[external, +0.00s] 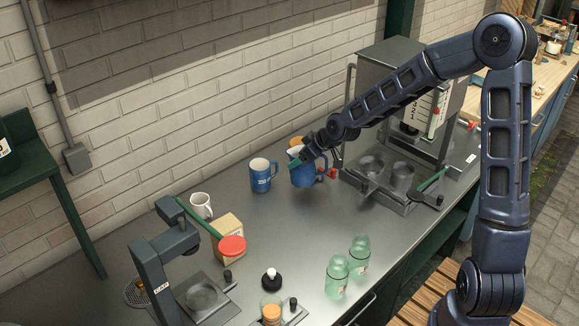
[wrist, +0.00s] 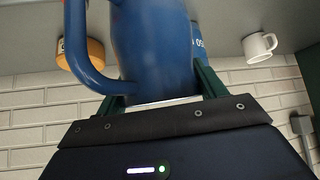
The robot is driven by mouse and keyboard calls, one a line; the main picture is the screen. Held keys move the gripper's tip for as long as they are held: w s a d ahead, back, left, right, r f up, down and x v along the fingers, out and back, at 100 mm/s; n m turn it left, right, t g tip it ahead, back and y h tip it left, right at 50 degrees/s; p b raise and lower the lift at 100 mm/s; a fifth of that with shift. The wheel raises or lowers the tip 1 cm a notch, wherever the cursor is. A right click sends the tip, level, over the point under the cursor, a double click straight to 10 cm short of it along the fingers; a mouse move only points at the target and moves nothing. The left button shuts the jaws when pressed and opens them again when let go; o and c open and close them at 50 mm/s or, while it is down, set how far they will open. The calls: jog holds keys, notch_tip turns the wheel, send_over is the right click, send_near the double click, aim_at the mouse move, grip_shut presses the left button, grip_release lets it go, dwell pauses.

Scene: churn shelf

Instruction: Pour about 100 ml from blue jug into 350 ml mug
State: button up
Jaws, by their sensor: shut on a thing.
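The blue jug (external: 304,174) is in my gripper (external: 295,163), near the wall in the external view. It looks about upright; whether it touches the counter is hard to tell. In the wrist view the blue jug (wrist: 152,45) fills the middle, its handle at the left and the green fingers on either side of its body. A second blue vessel (external: 261,176) with a handle and white print stands just left of it; part of it shows behind the jug in the wrist view (wrist: 196,38). A white mug (external: 201,205) stands further left. I cannot read which is 350 ml.
An orange-tan container (wrist: 88,60) is behind the jug. A metal machine (external: 395,110) stands to the right. The counter's middle (external: 290,225) is clear.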

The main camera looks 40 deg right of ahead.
jog(key=shift+s+d+t, duration=0.2)
jog(key=shift+t, duration=0.1)
